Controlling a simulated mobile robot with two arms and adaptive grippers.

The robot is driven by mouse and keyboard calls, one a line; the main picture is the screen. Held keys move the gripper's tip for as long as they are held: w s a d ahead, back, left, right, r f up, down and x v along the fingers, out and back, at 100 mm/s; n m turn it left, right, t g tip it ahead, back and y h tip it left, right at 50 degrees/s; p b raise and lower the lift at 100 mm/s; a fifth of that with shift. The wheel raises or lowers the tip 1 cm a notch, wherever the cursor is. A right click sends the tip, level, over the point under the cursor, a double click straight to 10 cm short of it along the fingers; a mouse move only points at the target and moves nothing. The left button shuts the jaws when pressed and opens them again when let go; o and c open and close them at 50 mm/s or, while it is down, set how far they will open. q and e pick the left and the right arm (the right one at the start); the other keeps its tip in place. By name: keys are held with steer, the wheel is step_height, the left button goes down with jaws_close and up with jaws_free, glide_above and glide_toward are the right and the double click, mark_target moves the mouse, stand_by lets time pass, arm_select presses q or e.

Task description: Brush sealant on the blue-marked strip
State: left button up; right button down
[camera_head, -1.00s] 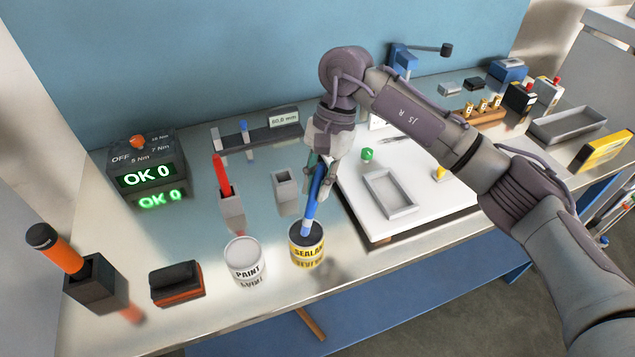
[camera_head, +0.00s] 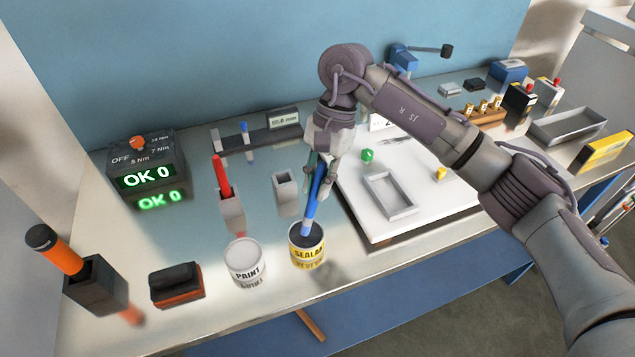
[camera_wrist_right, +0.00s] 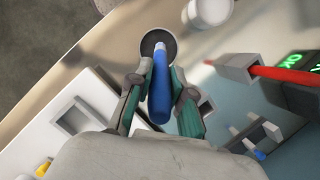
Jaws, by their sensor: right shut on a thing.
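My right gripper (camera_head: 322,178) is shut on a blue-handled brush (camera_head: 312,203). The brush is tilted a little, with its lower end in the mouth of the sealant can (camera_head: 307,254), a yellow-labelled can near the table's front edge. In the right wrist view the blue handle (camera_wrist_right: 160,88) lies between the two fingers and points into the dark opening of the can (camera_wrist_right: 151,40). The bristles are hidden inside the can. A blue-marked strip cannot be made out for certain. My left gripper is not in view.
A white paint can (camera_head: 245,262) stands just left of the sealant can. A grey holder (camera_head: 232,212) with a red-handled tool and an empty grey holder (camera_head: 286,186) stand behind. A white board (camera_head: 425,215) with a grey tray (camera_head: 389,196) lies to the right.

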mark_target(318, 170)
steer(key=shift+r+p, duration=0.8)
steer(key=shift+r, duration=2.4)
